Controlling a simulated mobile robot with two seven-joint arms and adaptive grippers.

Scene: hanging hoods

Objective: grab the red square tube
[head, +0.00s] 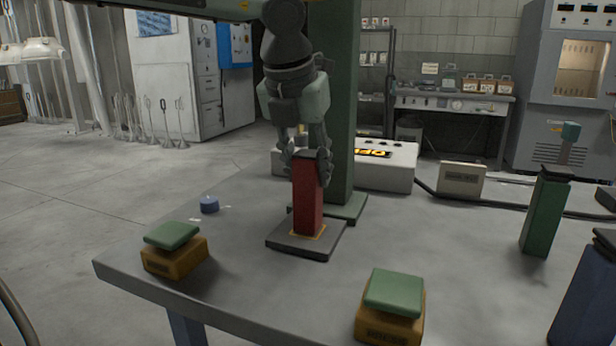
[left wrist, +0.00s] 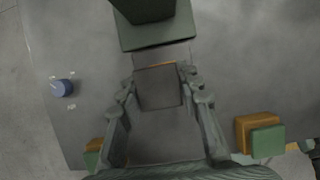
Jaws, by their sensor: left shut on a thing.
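The red square tube (head: 307,208) stands upright on a dark square base plate (head: 281,242) with an orange outline, on the grey table. My left gripper (head: 307,165) comes down from above, with its fingers shut on opposite sides of the tube's upper end. In the left wrist view the tube's dark top (left wrist: 158,87) lies between the two fingers of my left gripper (left wrist: 160,100). The tube's foot appears to be on or very close to the plate. My right gripper is not in view.
A green post (head: 343,110) stands just behind the tube. Orange blocks with green tops (head: 172,250) (head: 391,308) sit near the table's front. A blue knob (head: 209,205) is at left, a green tube (head: 543,212) at right. A white box (head: 398,165) is behind.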

